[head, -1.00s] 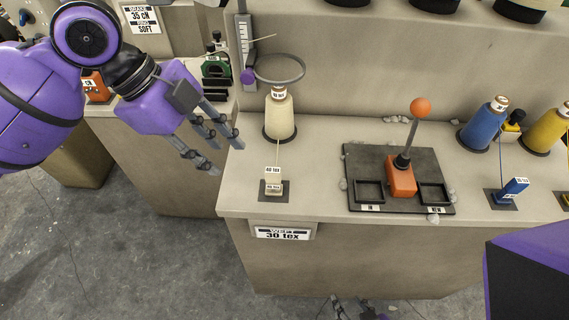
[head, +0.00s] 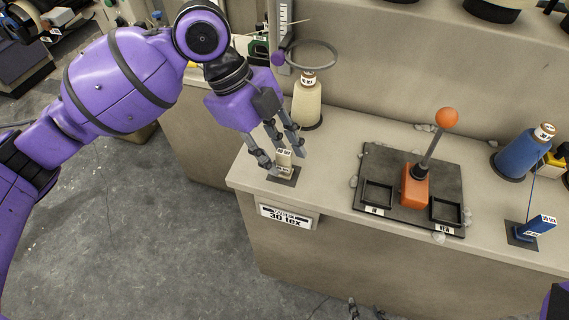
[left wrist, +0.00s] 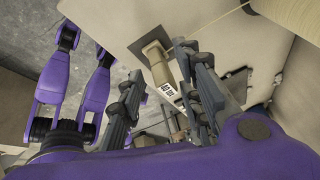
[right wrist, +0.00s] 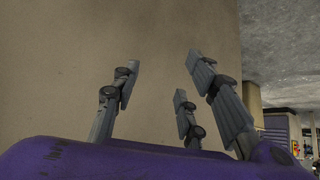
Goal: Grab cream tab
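The cream tab (head: 284,158) stands on a small dark pad (head: 291,181) near the left front of the counter. Its printed label faces up. My left gripper (head: 278,158) is open, with its fingers on either side of the tab. In the left wrist view the cream tab (left wrist: 158,66) is between the spread fingers (left wrist: 155,85), nearer the right-hand pair. I cannot tell whether they touch it. My right gripper (right wrist: 163,80) is open and empty, facing a plain beige panel. Its fingertips just show at the bottom of the head view.
A cream yarn cone (head: 308,103) stands just behind the tab, under a wire ring (head: 313,53). A black tray (head: 408,221) with an orange-knobbed lever (head: 446,118) is to the right. A blue tab (head: 538,226) and a blue cone (head: 524,153) are further right.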

